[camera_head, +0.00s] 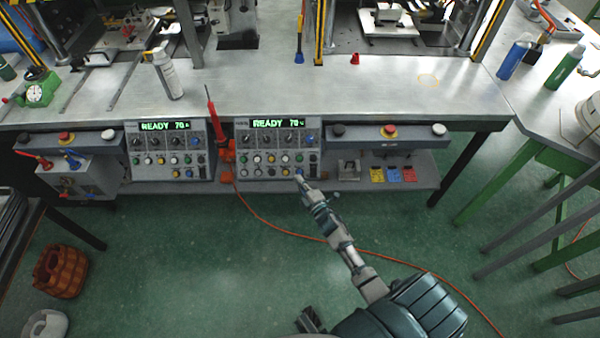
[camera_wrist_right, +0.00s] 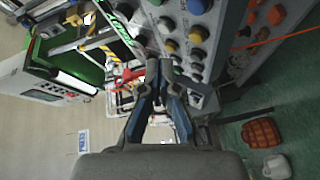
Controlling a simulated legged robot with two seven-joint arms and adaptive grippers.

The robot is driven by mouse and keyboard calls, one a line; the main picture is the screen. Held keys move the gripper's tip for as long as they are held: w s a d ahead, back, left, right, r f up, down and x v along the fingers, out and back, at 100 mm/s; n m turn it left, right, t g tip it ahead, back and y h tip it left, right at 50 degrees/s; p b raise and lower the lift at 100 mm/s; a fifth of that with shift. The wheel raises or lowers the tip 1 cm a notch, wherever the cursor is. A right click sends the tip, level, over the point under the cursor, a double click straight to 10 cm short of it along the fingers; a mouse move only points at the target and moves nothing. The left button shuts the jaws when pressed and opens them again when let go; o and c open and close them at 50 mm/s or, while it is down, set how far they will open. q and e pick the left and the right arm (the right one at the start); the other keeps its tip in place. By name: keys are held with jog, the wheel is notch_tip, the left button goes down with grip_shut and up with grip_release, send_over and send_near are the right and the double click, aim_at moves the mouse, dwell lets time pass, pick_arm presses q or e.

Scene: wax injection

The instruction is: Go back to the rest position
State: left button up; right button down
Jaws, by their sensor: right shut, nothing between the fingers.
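My right gripper (camera_head: 300,180) reaches up from the bottom of the head view. Its tip is in front of the lower right part of the right control panel (camera_head: 243,146), which reads READY 70. I cannot tell whether it touches the panel. In the right wrist view the right gripper (camera_wrist_right: 160,68) has its fingertips together with nothing between them, near the panel's coloured buttons (camera_wrist_right: 194,30). My left gripper does not show.
A grey workbench (camera_head: 330,95) spans the back, with a second control panel (camera_head: 160,152) at left. A red soldering-type tool (camera_head: 212,120) stands between the panels. An orange cable (camera_head: 270,228) lies on the green floor. A brown basket (camera_head: 60,270) stands at lower left.

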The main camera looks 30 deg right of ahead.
dwell(0.5)
jog(key=s+a+f+m+g+p, duration=0.15)
jog(key=s+f+m+g, duration=0.25)
jog(key=s+f, duration=0.45)
jog(key=s+a+f+m+g+p, duration=0.1)
jog(key=s+a+f+m+g, duration=0.25)
jog(key=s+f, duration=0.5)
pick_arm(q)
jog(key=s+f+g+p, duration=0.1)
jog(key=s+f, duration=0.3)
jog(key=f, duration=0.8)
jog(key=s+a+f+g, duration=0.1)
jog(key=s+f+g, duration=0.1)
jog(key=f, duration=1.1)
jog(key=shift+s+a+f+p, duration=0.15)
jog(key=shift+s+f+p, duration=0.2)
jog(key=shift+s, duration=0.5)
pick_arm(e)
jog(key=s+a+f+m+g, duration=0.2)
jog(key=s+a+f+g, duration=0.2)
jog(key=s, duration=0.7)
jog(key=s+a+f+m+g+y, duration=0.1)
jog(key=s+a+f+m+g, duration=0.2)
jog(key=s+f, duration=0.4)
jog(key=s+a+g, duration=0.1)
jog(key=s, duration=0.3)
jog(key=shift+s+g, duration=0.1)
jog(key=shift+g, duration=0.15)
